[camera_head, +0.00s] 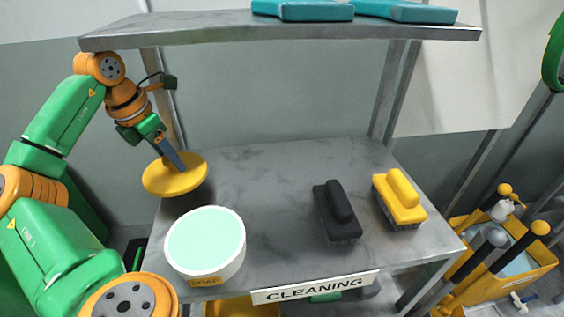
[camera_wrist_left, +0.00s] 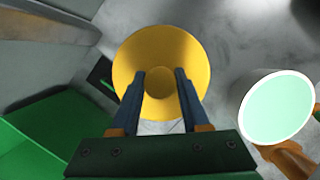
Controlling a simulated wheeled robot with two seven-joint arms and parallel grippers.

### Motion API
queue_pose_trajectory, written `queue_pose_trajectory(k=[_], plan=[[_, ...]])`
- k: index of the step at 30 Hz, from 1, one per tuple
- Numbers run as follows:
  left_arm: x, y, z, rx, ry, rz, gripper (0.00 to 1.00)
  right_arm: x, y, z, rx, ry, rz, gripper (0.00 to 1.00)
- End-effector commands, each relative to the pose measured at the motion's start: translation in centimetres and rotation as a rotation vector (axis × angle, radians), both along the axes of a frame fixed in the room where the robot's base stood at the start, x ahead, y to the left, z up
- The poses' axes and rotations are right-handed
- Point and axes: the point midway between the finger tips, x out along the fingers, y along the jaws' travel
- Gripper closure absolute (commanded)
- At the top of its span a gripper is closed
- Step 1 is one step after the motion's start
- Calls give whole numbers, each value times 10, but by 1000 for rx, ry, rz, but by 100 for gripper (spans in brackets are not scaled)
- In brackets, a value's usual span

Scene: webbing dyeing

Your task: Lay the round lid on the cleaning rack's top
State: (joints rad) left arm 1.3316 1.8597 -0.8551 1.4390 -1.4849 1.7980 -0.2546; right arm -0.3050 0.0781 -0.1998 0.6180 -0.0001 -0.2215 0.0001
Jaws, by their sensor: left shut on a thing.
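The round yellow lid (camera_head: 178,180) is at the left edge of the rack's marble-look shelf in the head view. My left gripper (camera_head: 178,163) is shut on the knob at its centre. In the left wrist view the lid (camera_wrist_left: 160,55) lies beyond the two blue fingers (camera_wrist_left: 161,80). I cannot tell whether the lid touches the shelf; part of it overhangs the left edge. The cleaning rack (camera_head: 285,185) bears a "CLEANING" label (camera_head: 315,287) on its front. My right gripper does not show.
An open white soap tub (camera_head: 205,245) with pale green contents stands just in front of the lid. A black brush (camera_head: 337,212) and a yellow brush (camera_head: 399,199) lie to the right. An upper shelf (camera_head: 220,27) hangs overhead. The shelf's middle is clear.

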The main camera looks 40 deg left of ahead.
Motion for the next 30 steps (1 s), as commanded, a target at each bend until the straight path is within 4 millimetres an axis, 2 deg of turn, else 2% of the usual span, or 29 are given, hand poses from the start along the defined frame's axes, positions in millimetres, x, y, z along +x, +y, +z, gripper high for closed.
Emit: queue_pose_trajectory(k=[6, 30], plan=[[37, -30, 2, -1, 0, -8, 100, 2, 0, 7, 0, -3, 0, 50], [167, -134, 4, -1, 1, -3, 100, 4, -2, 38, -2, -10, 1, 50]])
